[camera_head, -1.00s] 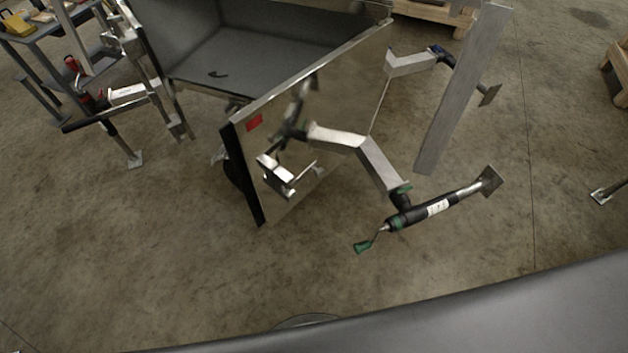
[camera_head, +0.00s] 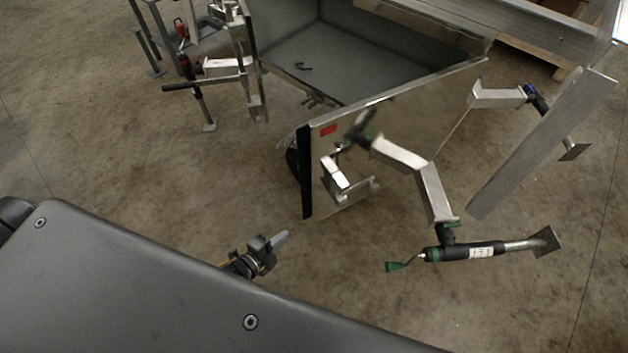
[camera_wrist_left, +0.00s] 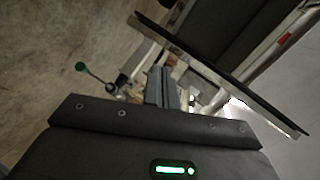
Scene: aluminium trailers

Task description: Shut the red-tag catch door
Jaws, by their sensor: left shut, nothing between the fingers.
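The red-tag door (camera_head: 400,130) is a shiny metal panel with a red tag (camera_head: 328,130) near its upper left corner and a black strip along its left edge. It stands ajar, its left edge apart from the trailer's post (camera_head: 250,60). A bracket-like catch (camera_head: 338,175) sits low on its face. My left gripper (camera_head: 278,241) is shut and empty, in front of and left of the door's lower left corner, apart from it. In the left wrist view, its shut fingers (camera_wrist_left: 162,88) point towards a long dark edge (camera_wrist_left: 215,70). My right gripper is out of view.
A jack leg with a green handle (camera_head: 395,266) juts out at the lower right. A loose-looking metal panel (camera_head: 545,140) leans at the right. A similar jack (camera_head: 205,85) stands at upper left. Concrete floor is clear around my left gripper.

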